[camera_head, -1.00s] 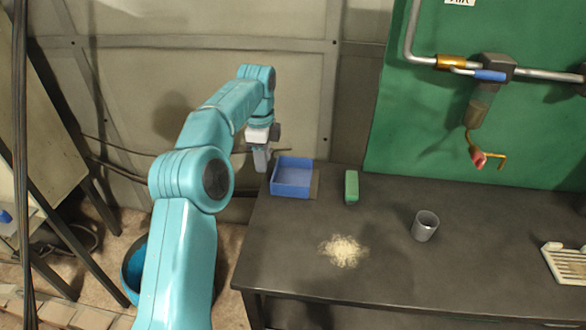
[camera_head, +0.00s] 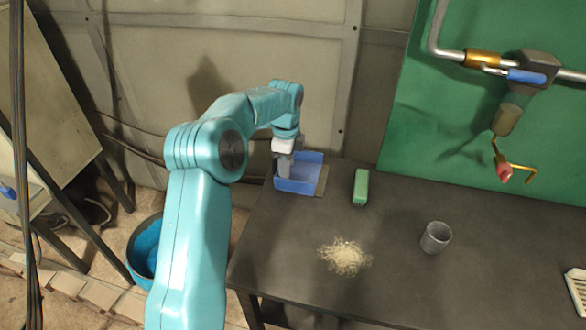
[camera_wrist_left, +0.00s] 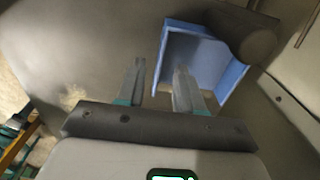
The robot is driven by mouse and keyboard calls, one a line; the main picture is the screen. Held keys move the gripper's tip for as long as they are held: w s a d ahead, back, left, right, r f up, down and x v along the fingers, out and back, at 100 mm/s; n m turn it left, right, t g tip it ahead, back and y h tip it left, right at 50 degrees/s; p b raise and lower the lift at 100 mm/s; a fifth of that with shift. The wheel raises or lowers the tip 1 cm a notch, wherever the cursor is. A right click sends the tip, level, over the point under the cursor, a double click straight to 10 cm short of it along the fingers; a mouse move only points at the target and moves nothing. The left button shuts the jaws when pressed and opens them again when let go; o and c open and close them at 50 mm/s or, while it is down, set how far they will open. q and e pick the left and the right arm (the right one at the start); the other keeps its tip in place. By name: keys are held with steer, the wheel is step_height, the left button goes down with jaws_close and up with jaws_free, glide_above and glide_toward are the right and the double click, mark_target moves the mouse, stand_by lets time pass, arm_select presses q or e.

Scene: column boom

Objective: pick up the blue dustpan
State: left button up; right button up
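The blue dustpan (camera_head: 298,187) sits at the back left corner of the dark table in the head view. It is a shallow open tray with raised walls. My left gripper (camera_head: 285,172) is at the dustpan's left side, pointing down. In the left wrist view, the two fingers (camera_wrist_left: 161,80) are apart, with the near-left wall of the dustpan (camera_wrist_left: 205,62) running between them. I cannot tell whether either finger touches the wall. A dark rounded shape hides the dustpan's upper right part there. My right gripper is not in view.
The dark table (camera_head: 300,285) holds a green block-like brush (camera_head: 361,187), a pile of pale shavings (camera_head: 345,257) and a grey cup (camera_head: 436,238). A slotted pale tray (camera_head: 577,290) is at the right edge. A blue-lined bucket (camera_head: 145,248) stands on the floor at left.

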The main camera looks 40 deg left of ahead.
mark_target(288, 181)
arm_select(q)
steer(key=shift+d+f, duration=0.15)
steer(key=shift+f, duration=0.4)
steer(key=shift+d+f, duration=0.15)
steer(key=shift+f, duration=0.35)
steer(key=f, duration=0.2)
steer(key=f+p, duration=0.2)
steer(key=f, duration=0.1)
steer(key=shift+w+a+f, duration=0.2)
steer(key=shift+w+f, duration=0.05)
steer(key=shift+f, duration=0.05)
steer(key=shift+s, duration=0.1)
jaws_close()
